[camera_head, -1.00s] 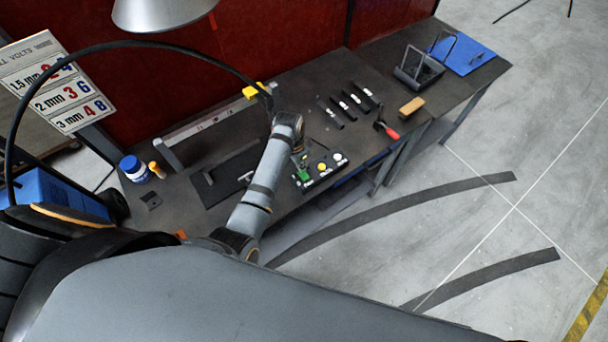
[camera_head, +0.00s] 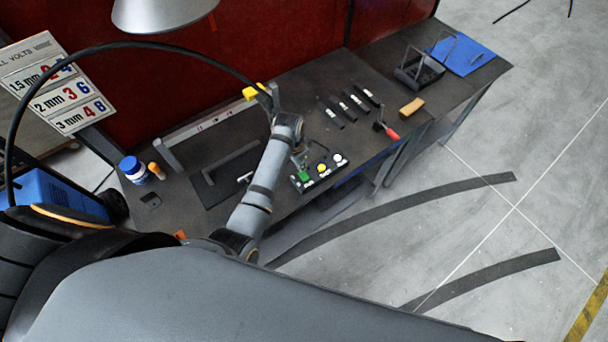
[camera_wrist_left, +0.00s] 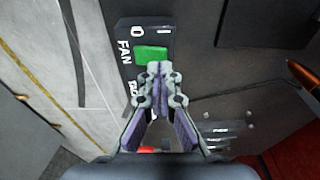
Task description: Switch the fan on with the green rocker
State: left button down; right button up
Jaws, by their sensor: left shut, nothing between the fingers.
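The green rocker (camera_head: 304,177) sits at the left end of a black control box (camera_head: 325,176) on the bench's front edge. In the left wrist view the green rocker (camera_wrist_left: 151,54) is beside the word FAN and a 0 mark on the dark box face (camera_wrist_left: 147,27). My left gripper (camera_head: 300,161) is just behind and above the rocker in the head view. In the wrist view its closed fingertips (camera_wrist_left: 157,73) are empty, at the rocker's lower edge and hiding part of the box. I cannot tell whether they touch it. My right gripper is not in view.
Yellow (camera_head: 322,168) and white (camera_head: 338,158) buttons are on the same box. A red-handled tool (camera_head: 388,131), several dark bars and a tan block (camera_head: 411,107) lie to the right. A blue jar (camera_head: 133,169) stands at the bench's left.

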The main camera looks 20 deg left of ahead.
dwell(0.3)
pick_arm(q)
jog(key=shift+f+b, duration=0.45)
jog(key=shift+f, duration=0.55)
notch_tip(320, 180, up, 3)
jog(key=p, duration=0.2)
jog(key=shift+p, duration=0.3)
jog(key=shift+r+b, duration=0.2)
jog(key=shift+b, duration=0.1)
jog(key=shift+r, duration=1.85)
